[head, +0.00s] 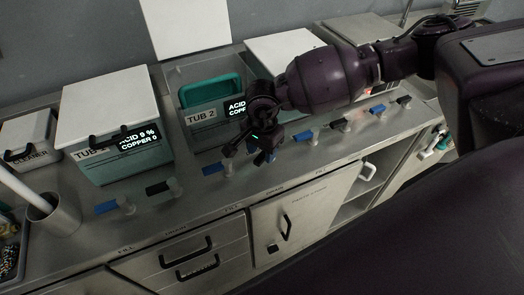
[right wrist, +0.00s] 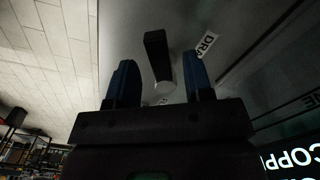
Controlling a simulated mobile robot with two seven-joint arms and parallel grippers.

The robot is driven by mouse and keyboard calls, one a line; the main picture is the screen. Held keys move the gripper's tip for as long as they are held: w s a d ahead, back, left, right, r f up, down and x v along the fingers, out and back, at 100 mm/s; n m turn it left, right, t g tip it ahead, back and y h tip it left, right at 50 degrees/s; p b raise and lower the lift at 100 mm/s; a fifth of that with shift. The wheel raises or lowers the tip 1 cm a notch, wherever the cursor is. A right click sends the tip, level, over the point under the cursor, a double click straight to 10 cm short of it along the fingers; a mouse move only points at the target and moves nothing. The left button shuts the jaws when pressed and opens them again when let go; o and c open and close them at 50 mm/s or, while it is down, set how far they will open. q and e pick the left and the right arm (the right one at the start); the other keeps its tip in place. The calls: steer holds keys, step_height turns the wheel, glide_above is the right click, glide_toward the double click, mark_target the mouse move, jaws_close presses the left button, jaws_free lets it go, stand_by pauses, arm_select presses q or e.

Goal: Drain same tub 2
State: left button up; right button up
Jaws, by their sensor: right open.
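Tub 2 (head: 203,137) stands mid-counter with its white lid (head: 192,27) raised and a teal basket (head: 210,92) inside. Its display reads ACID and COPPER, partly hidden by my right gripper (head: 247,150). The gripper is open, in front of the tub and above the valve row. In the right wrist view, a black valve handle (right wrist: 156,52) on a pale round stem shows between the open fingers (right wrist: 160,66), beside a label starting "DRA". I cannot tell whether they touch it. In the head view the gripper hides this handle. Tub 2's blue handle (head: 214,169) is left of it. My left gripper is not in view.
The left tub (head: 125,160) has a closed lid, with blue (head: 106,207) and black (head: 158,187) handles in front. More blue and black handles line the counter to the right. A cleaner box (head: 30,140) and metal cup (head: 55,218) stand left. Drawers and cabinets are below.

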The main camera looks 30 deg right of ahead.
steer(key=shift+f, duration=0.6)
jaws_close()
steer(key=shift+w, duration=0.1)
steer(key=m+b, duration=0.1)
steer(key=w+m+b, duration=0.1)
steer(key=m, duration=0.1)
steer(key=shift+a+f+m, duration=0.1)
steer(key=shift+a+m, duration=0.1)
steer(key=shift+m, duration=0.1)
steer(key=shift+w+m+b, duration=0.35)
steer(key=shift+w+m, duration=0.05)
steer(key=shift+m, duration=0.8)
